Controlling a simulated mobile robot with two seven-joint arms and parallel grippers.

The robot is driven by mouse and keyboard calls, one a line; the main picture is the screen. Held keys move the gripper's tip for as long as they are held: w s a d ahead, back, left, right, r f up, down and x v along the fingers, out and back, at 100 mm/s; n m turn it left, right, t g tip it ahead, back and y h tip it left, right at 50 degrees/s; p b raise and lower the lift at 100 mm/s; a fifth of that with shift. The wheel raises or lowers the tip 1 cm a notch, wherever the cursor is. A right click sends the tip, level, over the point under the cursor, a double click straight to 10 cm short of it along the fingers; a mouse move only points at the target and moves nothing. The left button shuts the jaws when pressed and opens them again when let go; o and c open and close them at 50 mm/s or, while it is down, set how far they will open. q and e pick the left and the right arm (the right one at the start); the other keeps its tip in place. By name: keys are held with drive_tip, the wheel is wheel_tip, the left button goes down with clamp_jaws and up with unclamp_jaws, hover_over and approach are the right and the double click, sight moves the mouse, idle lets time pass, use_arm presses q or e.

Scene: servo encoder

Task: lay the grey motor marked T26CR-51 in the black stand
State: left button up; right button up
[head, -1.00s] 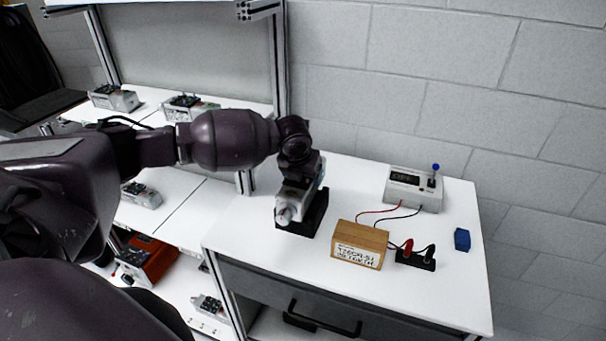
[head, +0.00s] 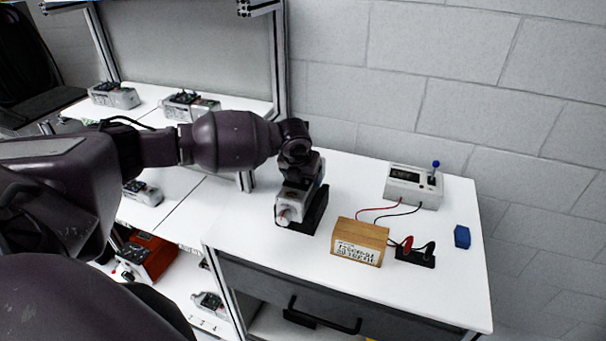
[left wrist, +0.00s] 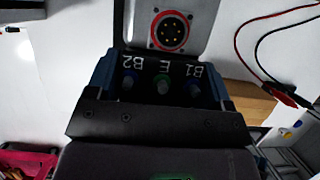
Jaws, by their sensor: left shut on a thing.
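The grey motor (head: 289,209) is at the black stand (head: 314,213) on the white table, under my left gripper (head: 298,178). The gripper is shut on the motor from above. In the left wrist view the motor's end face (left wrist: 176,28) shows a round red-ringed connector, and terminals marked B1, E and B2 (left wrist: 160,85) show between the blue-sided fingers. The gripper hides part of the motor and stand, so I cannot tell whether the motor rests fully in the stand. The marking T26CR-51 is not readable. My right gripper is not in view.
A wooden block with a label (head: 360,241) stands just right of the stand. Beyond it are a black socket block (head: 415,257) with red and black leads, a grey meter box (head: 412,186) and a blue block (head: 462,237). Other motors (head: 190,107) sit on the shelves at left.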

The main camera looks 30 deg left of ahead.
use_arm(q)
drive_tip(key=shift+w+f, duration=0.1)
drive_tip(key=shift+f, duration=0.45)
idle(0.4)
drive_tip(key=o, duration=1.3)
drive_tip(key=shift+c, duration=0.2)
drive_tip(key=shift+f, duration=0.2)
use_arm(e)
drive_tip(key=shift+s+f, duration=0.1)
use_arm(q)
drive_tip(key=v, duration=1)
drive_tip(key=shift+b, duration=0.4)
drive_tip(key=shift+s+d+r, duration=0.1)
drive_tip(key=shift+s+r, duration=0.2)
drive_tip(key=shift+r, duration=0.25)
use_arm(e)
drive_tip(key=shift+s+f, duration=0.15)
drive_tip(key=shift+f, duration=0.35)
